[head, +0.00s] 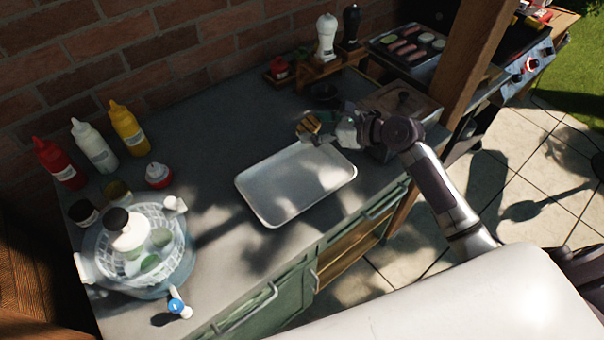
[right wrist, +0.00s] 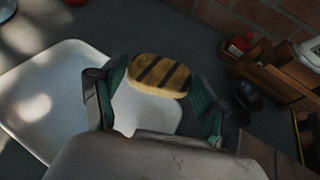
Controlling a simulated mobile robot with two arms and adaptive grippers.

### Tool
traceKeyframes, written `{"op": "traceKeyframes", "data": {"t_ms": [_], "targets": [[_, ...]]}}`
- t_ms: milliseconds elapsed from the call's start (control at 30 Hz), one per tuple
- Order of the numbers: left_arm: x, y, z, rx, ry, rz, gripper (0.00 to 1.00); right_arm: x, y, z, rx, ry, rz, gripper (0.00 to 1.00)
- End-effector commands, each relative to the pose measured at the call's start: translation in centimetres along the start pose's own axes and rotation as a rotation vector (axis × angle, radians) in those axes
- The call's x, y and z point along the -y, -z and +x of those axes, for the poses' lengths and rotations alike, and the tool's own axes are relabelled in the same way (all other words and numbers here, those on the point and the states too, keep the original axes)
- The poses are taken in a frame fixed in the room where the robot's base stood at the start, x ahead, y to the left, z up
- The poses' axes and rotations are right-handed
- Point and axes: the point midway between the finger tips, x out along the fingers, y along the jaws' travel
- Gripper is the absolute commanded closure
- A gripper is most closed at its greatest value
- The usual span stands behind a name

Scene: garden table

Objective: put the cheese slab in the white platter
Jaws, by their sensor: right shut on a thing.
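The cheese slab (head: 307,123) is yellow with dark grill stripes. My right gripper (head: 320,132) is shut on it, and the right wrist view shows the slab (right wrist: 160,76) between the two green-padded fingers. The white platter (head: 290,188) is a shallow rectangular tray in the middle of the counter, with nothing on it. In the head view the slab appears at the platter's far edge; its exact height is hard to tell. The platter (right wrist: 45,95) also shows at the left and behind the fingers in the right wrist view. My left gripper is out of view.
Red, white and yellow squeeze bottles (head: 95,148) stand at the left, near a clear bowl with a basket (head: 140,250). A wooden caddy (head: 315,75) and a wooden box (head: 405,105) are behind and right of the platter. Bare counter lies left of it.

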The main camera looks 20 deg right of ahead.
Motion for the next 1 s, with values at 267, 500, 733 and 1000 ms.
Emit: {"op": "traceKeyframes", "data": {"t_ms": [267, 500, 733, 1000], "targets": [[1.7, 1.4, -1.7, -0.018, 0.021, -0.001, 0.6, -6.2, 3.8, 0.0, -0.001, -0.003, 0.003, 0.66], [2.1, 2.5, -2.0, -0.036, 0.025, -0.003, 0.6, -8.2, 5.4, 0.2, 0.001, -0.001, 0.0, 0.66], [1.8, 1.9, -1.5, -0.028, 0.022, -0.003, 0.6, -8.2, 8.5, 1.5, -0.002, -0.001, 0.001, 0.66], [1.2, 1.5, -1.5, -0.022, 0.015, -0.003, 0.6, -8.2, 9.1, 1.7, 0.001, 0.001, -0.001, 0.66]]}}
